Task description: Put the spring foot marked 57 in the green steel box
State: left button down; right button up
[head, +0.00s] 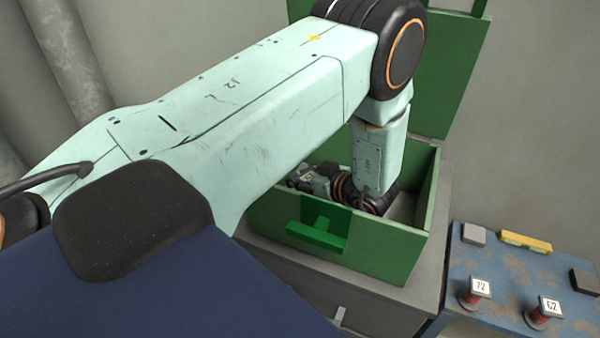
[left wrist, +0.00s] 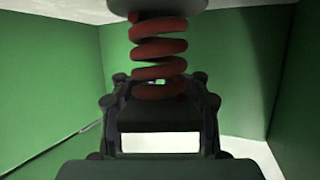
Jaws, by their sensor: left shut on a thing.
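The green steel box (head: 382,252) stands open on a grey cabinet, its lid raised at the back. My left arm reaches down into it. My left gripper (head: 310,180) is inside the box, partly hidden by my arm and the front wall. In the left wrist view, the gripper (left wrist: 160,110) is shut on a spring foot (left wrist: 159,48) with a red coil and a grey end plate. Green walls and a pale floor surround it. No number is readable on the held spring foot. My right gripper is not in view.
A worn blue table (head: 500,282) at the lower right holds spring feet marked 72 (head: 474,293) and 62 (head: 542,313). A yellow bar (head: 525,242), a grey block (head: 474,234) and a dark block (head: 585,281) also lie there. Grey pipes (head: 72,55) stand at the left.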

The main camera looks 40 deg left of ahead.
pick_arm(q)
jog(key=shift+f, duration=0.15)
jog(key=c, duration=0.7)
grip_release()
jog(key=shift+o, duration=0.2)
jog(key=shift+r, duration=0.45)
jog(key=p+v, duration=0.1)
jog(key=v, duration=0.2)
jog(key=p+v, duration=0.2)
jog(key=v, duration=0.1)
jog(key=shift+r, duration=0.4)
jog(key=shift+s+d+r, duration=0.1)
jog(key=shift+d, duration=0.55)
